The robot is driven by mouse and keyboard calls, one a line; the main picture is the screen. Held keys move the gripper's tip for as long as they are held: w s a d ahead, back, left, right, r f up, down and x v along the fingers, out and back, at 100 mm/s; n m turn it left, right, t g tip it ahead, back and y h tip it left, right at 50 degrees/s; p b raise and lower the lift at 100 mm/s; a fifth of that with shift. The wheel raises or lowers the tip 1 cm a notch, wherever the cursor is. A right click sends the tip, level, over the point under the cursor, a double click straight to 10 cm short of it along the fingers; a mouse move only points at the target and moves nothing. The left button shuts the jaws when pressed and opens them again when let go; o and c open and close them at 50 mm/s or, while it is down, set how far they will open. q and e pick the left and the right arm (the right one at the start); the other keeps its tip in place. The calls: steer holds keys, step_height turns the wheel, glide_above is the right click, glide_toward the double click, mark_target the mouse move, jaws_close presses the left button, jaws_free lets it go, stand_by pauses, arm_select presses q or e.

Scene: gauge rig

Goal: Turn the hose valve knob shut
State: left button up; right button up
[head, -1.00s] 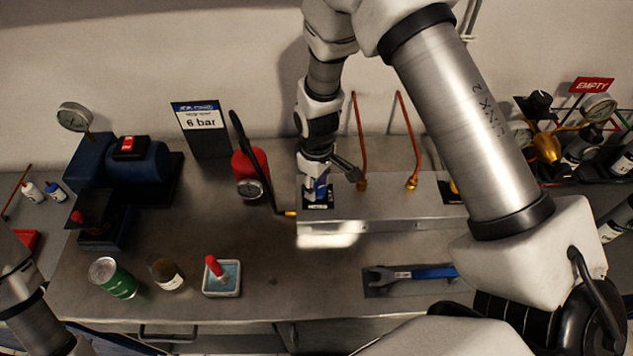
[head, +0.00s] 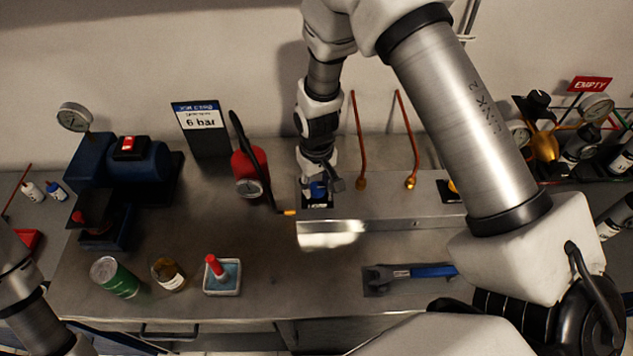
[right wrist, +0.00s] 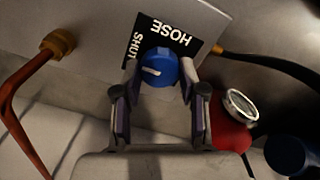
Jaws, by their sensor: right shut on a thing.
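The blue hose valve knob (right wrist: 160,66) has a white mark pointing left in the right wrist view. It sits on a black plate (right wrist: 186,42) lettered HOSE and SHUT, on the metal manifold block (head: 395,205). In the head view the knob (head: 318,189) is partly covered. My right gripper (right wrist: 161,78) is shut on the knob, one finger on each side. In the head view my right gripper (head: 320,184) is over the block's left end. My left gripper is out of view; only part of that arm shows at lower left.
A red cylinder with a gauge (head: 249,175) and a black hose stand just left of the block. Two copper pipes (head: 358,140) rise behind it. A wrench (head: 415,272) lies in front. A can, a jar and a small tray (head: 222,279) stand front left.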

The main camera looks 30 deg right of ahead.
mark_target(316, 186)
steer(key=shift+s+f, duration=0.1)
steer(key=shift+s, duration=0.05)
steer(key=o, duration=1.1)
steer(key=shift+o, duration=0.2)
steer(key=shift+r, duration=0.3)
step_height(316, 186, up, 12)
steer(key=shift+f, duration=0.25)
